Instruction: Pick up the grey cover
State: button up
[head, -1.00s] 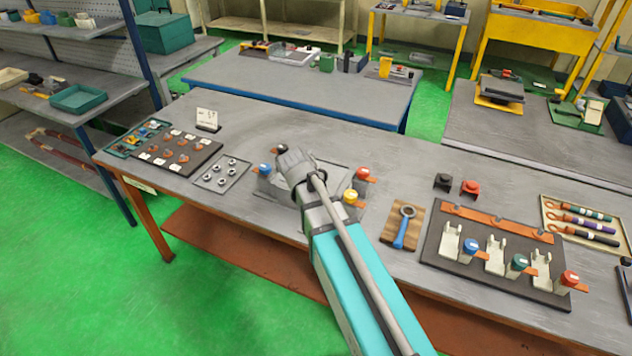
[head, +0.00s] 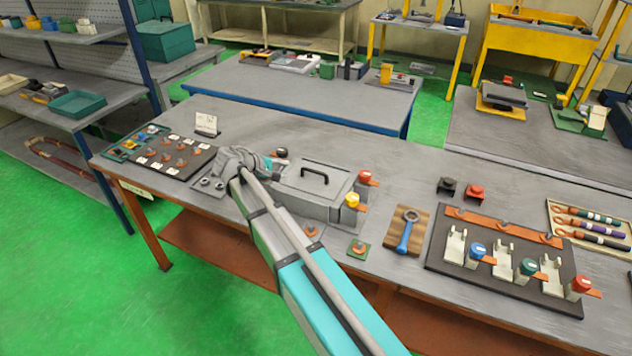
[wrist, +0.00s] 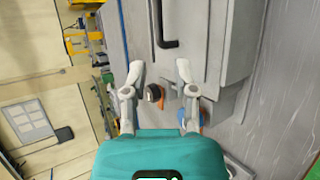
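The grey cover (head: 318,176) is a flat grey lid with a black bar handle (head: 315,172). It sits on a grey box on the workbench. In the wrist view the cover (wrist: 194,30) and its handle (wrist: 160,28) are at the top, beyond the fingertips. My gripper (head: 272,164) is just left of the box in the head view. In the wrist view its two fingers (wrist: 160,72) are spread apart with nothing held between them. A dark round knob (wrist: 154,92) shows between the fingers, at the box's side. The arm hides the box's lower left part in the head view.
Red (head: 365,178) and yellow (head: 351,201) capped terminals stand at the box's right. A blue wrench (head: 407,235) lies on a wooden board further right. A tray of small parts (head: 175,153) and an upright white card (head: 206,122) are left. Bare bench lies behind the box.

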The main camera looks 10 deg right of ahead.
jog(key=shift+d, duration=0.1)
jog(key=b, duration=0.4)
send_near(313, 171)
jog(key=x, duration=0.5)
jog(key=shift+w+a+f, duration=0.1)
jog(key=shift+a+f, duration=0.15)
jog(key=shift+f, duration=0.05)
jog(key=shift+w+d, duration=0.1)
jog(key=shift+d, duration=0.15)
jog(key=shift+b+x, duration=1.5)
jog(key=shift+x, duration=1.15)
jog(key=shift+d+r, duration=0.1)
jog(key=shift+d, duration=0.05)
grip_shut()
